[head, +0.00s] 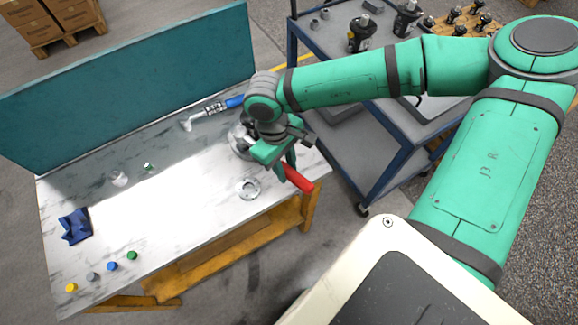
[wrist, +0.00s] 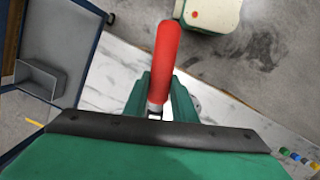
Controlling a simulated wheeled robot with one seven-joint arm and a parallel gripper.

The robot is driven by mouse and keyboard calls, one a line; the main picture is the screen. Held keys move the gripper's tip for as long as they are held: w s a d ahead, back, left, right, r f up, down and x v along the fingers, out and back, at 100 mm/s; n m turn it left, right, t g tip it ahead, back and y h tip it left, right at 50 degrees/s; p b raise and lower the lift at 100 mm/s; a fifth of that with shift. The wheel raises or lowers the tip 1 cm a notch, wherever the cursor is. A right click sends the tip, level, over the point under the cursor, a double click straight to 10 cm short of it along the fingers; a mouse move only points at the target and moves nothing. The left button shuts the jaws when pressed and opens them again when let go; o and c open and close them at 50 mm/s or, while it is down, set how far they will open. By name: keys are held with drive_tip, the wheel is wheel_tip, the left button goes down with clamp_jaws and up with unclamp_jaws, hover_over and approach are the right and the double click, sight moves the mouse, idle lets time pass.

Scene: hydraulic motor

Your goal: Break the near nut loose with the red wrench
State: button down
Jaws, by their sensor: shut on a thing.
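The red wrench handle (head: 298,178) sticks out from my gripper (head: 285,165) past the table's front right edge in the head view. In the wrist view the red wrench (wrist: 165,65) rises from between the green fingers of my gripper (wrist: 158,100). My gripper is shut on the wrench. A round metal motor part (head: 238,140) stands on the table behind and left of my gripper, partly covered by it. The near nut and the wrench's head are hidden, so I cannot tell whether the wrench sits on the nut.
A metal flange ring (head: 249,188) lies on the table (head: 180,205) near my gripper. A blue-handled tool (head: 215,108) lies behind. Coloured caps (head: 112,266) and a blue cloth (head: 75,226) are at the left. A blue cart (head: 365,165) stands right of the table.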

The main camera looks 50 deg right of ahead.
drive_tip(key=shift+s+a, duration=0.1)
drive_tip(key=shift+a, duration=0.15)
drive_tip(key=shift+r, duration=1.95)
drive_tip(key=shift+w, duration=0.2)
drive_tip(key=shift+s, duration=0.1)
